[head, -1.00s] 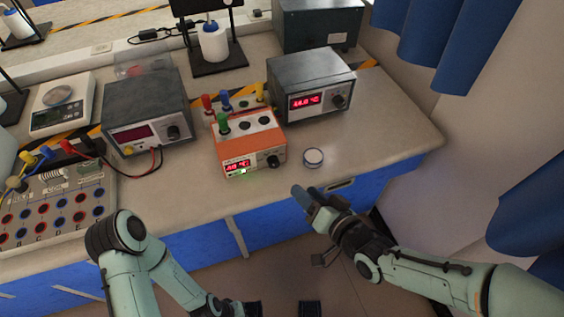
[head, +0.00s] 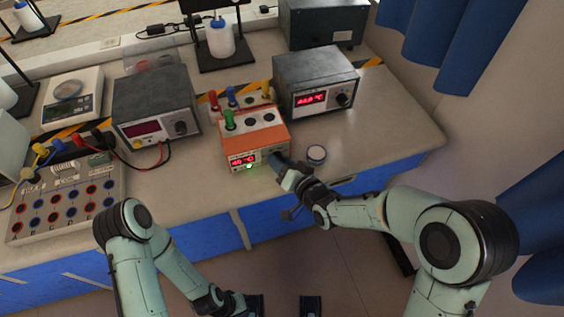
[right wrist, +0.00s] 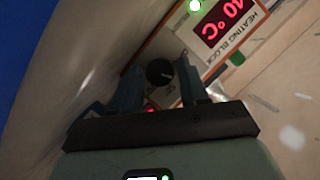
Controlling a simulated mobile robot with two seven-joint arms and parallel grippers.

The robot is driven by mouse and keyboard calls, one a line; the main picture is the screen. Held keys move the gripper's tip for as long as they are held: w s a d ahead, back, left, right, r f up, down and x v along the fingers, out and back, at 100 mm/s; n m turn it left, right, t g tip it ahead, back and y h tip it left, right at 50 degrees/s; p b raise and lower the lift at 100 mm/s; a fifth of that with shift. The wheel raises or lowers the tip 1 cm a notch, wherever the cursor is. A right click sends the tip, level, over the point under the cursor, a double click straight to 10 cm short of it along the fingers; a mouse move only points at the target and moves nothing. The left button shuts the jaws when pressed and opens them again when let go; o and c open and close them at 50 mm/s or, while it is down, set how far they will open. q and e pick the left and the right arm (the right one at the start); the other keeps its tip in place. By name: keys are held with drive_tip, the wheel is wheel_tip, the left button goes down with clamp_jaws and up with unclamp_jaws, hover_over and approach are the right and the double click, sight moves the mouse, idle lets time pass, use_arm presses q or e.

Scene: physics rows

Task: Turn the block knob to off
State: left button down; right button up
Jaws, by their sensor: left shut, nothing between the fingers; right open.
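The orange heating block (head: 257,137) sits on the bench with a lit red display and several coloured plugs on top. Its black knob (right wrist: 160,73) shows in the right wrist view beside the red display reading 40 °C. My right gripper (head: 279,162) is at the block's front right corner and hides the knob in the head view. In the right wrist view its open fingers (right wrist: 160,82) stand either side of the knob; whether they touch it cannot be told. My left gripper (head: 238,303) is shut and empty, low in front of the bench.
A grey unit with red display (head: 315,82) is behind right, and another grey unit (head: 155,102) is to the left. A plug board (head: 68,203) with leads lies at far left.

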drive_tip(key=c, duration=0.8)
drive_tip(key=shift+o, duration=0.2)
drive_tip(key=shift+a+n+h, duration=0.15)
drive_tip(key=shift+n+h, duration=0.45)
drive_tip(key=shift+n, duration=0.1)
drive_tip(key=shift+r+n+h, duration=0.1)
drive_tip(key=shift+n+h, duration=0.3)
drive_tip(key=shift+n, duration=0.2)
drive_tip(key=n+h+p, duration=0.1)
drive_tip(key=n+p, duration=0.1)
drive_tip(key=shift+a+n+t+h, duration=0.15)
drive_tip(key=shift+n+t+h, duration=0.15)
drive_tip(key=shift+n+h, duration=0.1)
drive_tip(key=shift+n+h+p, duration=0.5)
drive_tip(key=shift+n+p, duration=0.1)
drive_tip(key=shift+p, duration=0.1)
